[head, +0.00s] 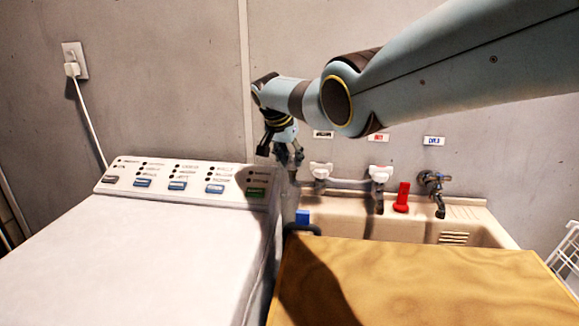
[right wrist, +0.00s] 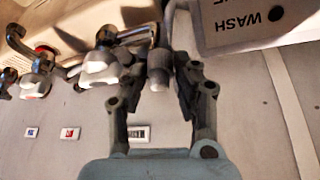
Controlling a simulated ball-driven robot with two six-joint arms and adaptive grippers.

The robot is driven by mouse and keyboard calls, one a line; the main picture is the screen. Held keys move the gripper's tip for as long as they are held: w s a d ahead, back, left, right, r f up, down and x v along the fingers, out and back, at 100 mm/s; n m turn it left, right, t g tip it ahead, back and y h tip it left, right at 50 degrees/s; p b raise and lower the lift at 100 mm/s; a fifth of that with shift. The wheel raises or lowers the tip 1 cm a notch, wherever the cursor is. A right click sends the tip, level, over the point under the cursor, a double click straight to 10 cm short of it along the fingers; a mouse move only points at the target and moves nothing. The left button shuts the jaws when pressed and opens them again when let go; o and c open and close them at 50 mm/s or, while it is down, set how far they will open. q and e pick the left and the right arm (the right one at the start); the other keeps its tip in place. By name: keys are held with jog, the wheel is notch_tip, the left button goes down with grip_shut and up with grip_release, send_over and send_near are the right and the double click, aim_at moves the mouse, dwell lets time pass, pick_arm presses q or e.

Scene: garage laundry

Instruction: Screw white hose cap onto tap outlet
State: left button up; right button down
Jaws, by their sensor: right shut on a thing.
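My right gripper (head: 280,156) is beside the washer's back corner, left of the taps. In the right wrist view (right wrist: 158,88) its fingers are shut on the hose cap (right wrist: 158,73), a greyish ribbed cylinder with a pale end. A grey hose runs from it. The nearest tap (head: 320,172), with a white handle, is just right of the gripper; in the right wrist view it (right wrist: 100,68) is left of the cap. Its spout passes close to the hose; I cannot tell whether they touch. The cap is hidden in the head view. My left gripper is not in view.
A washing machine (head: 150,230) fills the left. A second white-handled tap (head: 380,175), a red object (head: 402,197) and a dark tap (head: 436,182) line the sink (head: 480,230). A wooden board (head: 420,290) covers the sink's front. A blue object (head: 302,216) stands near the washer.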

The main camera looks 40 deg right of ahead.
jog(key=c, duration=1.4)
grip_release()
jog(key=shift+s+d+f, duration=0.15)
jog(key=shift+s+d, duration=0.25)
jog(key=shift+d, duration=0.05)
jog(key=o, duration=0.5)
jog(key=shift+s+d, duration=0.2)
jog(key=shift+d, duration=0.05)
jog(key=shift+c, duration=0.2)
jog(key=shift+w+a, duration=0.15)
jog(key=shift+w+a+r, duration=0.1)
jog(key=shift+a+r, duration=0.1)
jog(key=shift+r, duration=0.3)
jog(key=v, duration=1.1)
jog(key=shift+r, duration=0.15)
